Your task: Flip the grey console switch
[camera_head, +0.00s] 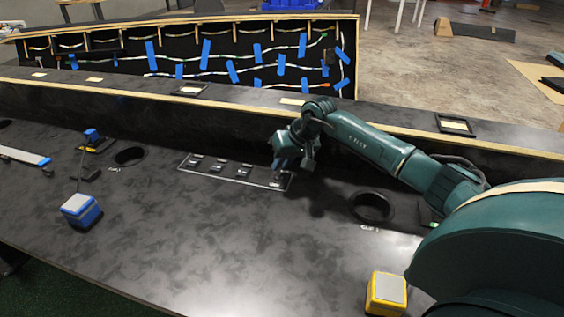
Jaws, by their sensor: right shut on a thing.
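The switch panel (217,171) is a thin outlined rectangle on the dark console top (170,220), with several small grey switches in a row. My right gripper (281,175) reaches down onto the right end of this panel. It is shut on the switch there, which is mostly hidden by the fingers, so I cannot tell which way it is set. The other switches, such as the grey one (243,170) left of the gripper, are uncovered. My left gripper is not in view.
A blue-sided box with a grey top (81,210) stands at left, and a yellow one (386,293) at front right. Round holes are at left (129,156) and right (371,207). A raised ledge (130,86) runs behind. The middle front is clear.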

